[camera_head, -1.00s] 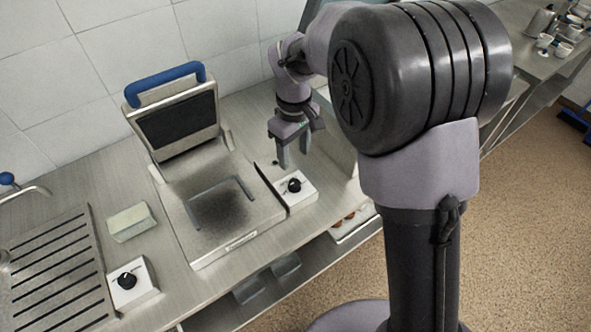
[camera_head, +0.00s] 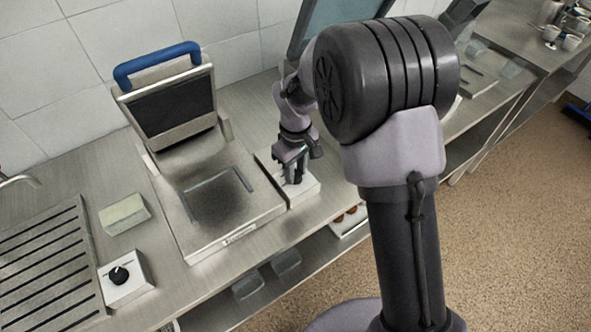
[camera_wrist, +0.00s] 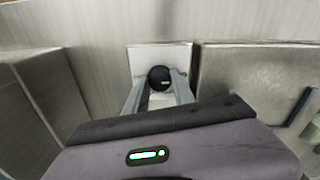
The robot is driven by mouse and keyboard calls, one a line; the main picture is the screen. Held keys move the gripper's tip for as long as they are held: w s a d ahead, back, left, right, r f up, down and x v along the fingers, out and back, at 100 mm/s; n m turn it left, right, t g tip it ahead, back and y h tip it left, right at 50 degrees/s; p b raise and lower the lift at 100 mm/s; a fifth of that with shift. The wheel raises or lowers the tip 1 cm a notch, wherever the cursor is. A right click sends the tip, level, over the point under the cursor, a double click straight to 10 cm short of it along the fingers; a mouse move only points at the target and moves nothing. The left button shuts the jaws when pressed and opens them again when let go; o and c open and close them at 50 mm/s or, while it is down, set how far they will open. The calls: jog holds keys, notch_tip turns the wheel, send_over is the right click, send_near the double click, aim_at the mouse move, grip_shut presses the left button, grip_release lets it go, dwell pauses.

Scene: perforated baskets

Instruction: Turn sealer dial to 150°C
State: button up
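The sealer (camera_head: 168,172) stands open, its dark-faced lid (camera_head: 172,108) raised under a blue handle. A white control box (camera_head: 306,190) adjoins its right side. My gripper (camera_head: 293,178) is lowered over this box and hides most of its dial in the head view. In the wrist view, the round black dial (camera_wrist: 160,79) sits on the white box (camera_wrist: 160,54) between the tips of my gripper (camera_wrist: 160,82). The fingers are apart, one on each side of the dial; contact cannot be made out. No temperature marks are readable.
Another white box (camera_head: 140,283) with a black dial (camera_head: 119,275) stands at left, near a slatted metal tray (camera_head: 45,262). A pale block (camera_head: 124,213) lies between them and the sealer. The counter's front edge is close to the gripper; a lower shelf runs beneath.

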grip_shut()
jog(key=m, duration=0.5)
jog(key=m+b, duration=0.1)
jog(key=m, duration=0.5)
jog(key=shift+m, duration=0.3)
jog(key=m+b, duration=0.2)
jog(key=m, duration=0.4)
jog(key=m+b, duration=0.1)
jog(key=m, duration=0.5)
dwell(0.4)
